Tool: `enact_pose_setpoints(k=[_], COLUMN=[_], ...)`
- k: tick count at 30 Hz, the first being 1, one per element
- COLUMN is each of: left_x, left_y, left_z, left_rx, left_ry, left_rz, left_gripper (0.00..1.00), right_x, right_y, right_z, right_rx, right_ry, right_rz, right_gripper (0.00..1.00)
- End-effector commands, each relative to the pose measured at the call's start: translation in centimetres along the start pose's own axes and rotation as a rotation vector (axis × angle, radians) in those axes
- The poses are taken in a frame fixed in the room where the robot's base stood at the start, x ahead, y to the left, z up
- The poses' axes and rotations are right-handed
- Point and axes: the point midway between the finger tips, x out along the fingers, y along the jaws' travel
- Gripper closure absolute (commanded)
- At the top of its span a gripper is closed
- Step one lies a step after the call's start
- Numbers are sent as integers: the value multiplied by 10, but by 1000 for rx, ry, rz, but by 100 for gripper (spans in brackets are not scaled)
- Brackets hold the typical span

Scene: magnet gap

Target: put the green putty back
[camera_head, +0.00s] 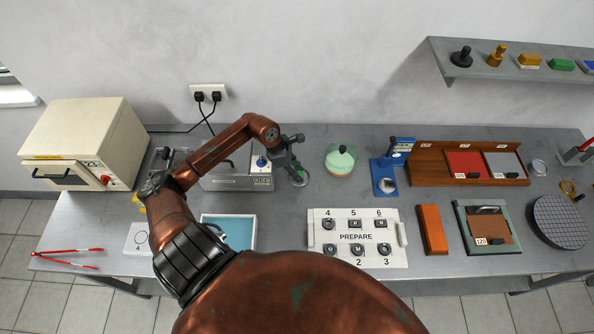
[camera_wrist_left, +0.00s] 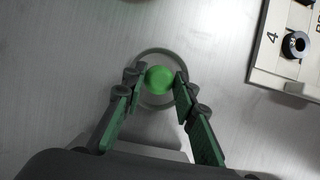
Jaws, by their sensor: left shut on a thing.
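The green putty (camera_wrist_left: 158,79) shows in the left wrist view as a small bright round lump. My left gripper (camera_wrist_left: 153,80) is shut on it, with a fingertip on each side. In the head view my left gripper (camera_head: 298,174) points down over the bench, right of the grey box with the plugged-in cables, and the putty is hard to make out there. My right gripper is not in view.
A domed, pale green vessel (camera_head: 340,160) stands right of the gripper, with a blue stand (camera_head: 386,178) beyond it. A white PREPARE board (camera_head: 356,262) with several numbered pieces lies nearer. A blue tray (camera_head: 238,230) and an oven (camera_head: 90,140) are left. A shelf (camera_head: 500,68) hangs upper right.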

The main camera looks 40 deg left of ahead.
Motion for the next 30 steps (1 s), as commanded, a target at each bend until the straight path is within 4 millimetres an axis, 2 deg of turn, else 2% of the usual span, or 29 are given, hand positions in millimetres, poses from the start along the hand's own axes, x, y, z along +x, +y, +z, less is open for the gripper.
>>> enact_pose_setpoints(k=[8,9,12,23,26,30], left_x=[2,3,2,-3,-15,-43], left_y=[1,1,1,1,2,2], left_z=[-1,-2,-1,1,-1,-2], left_rx=[1,1,1,1,3,3], left_ry=[1,1,0,0,4,5], left_rz=[2,1,2,2,5,6], left_gripper=[93,73,66,66,66,66], right_x=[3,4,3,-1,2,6], right_y=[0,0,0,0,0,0], right_z=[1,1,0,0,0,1], right_rx=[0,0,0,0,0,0], right_ry=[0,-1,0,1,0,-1], right_rz=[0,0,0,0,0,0], right_gripper=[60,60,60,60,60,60])
